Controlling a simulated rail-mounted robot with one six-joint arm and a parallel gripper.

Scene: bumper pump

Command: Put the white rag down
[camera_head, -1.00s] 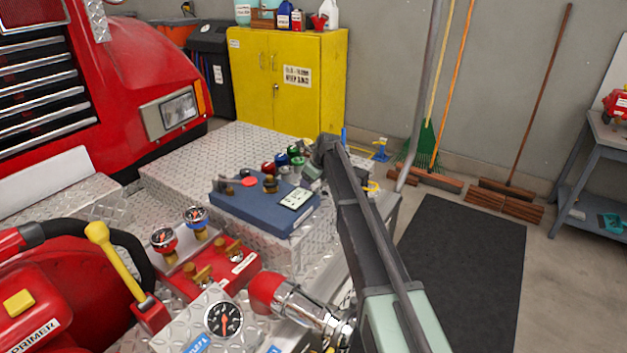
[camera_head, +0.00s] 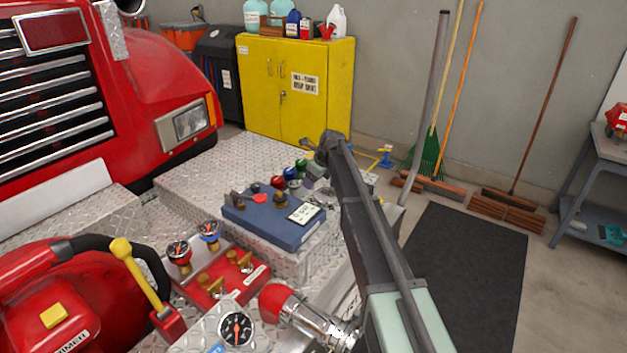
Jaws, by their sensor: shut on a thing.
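I cannot make out the white rag anywhere in this view. My dark arm rises from the lower right to a joint above the blue control box (camera_head: 275,220). A pale green part of my arm shows just below that joint, beside the red, blue and green caps. The jaws of my gripper cannot be made out, so neither they nor anything in them shows.
Red gauges and brass valves (camera_head: 212,280) sit on the diamond-plate deck at left, near a yellow lever (camera_head: 136,270). A yellow cabinet (camera_head: 318,100) stands behind. A dark mat (camera_head: 465,275) lies on the floor at right, clear of objects.

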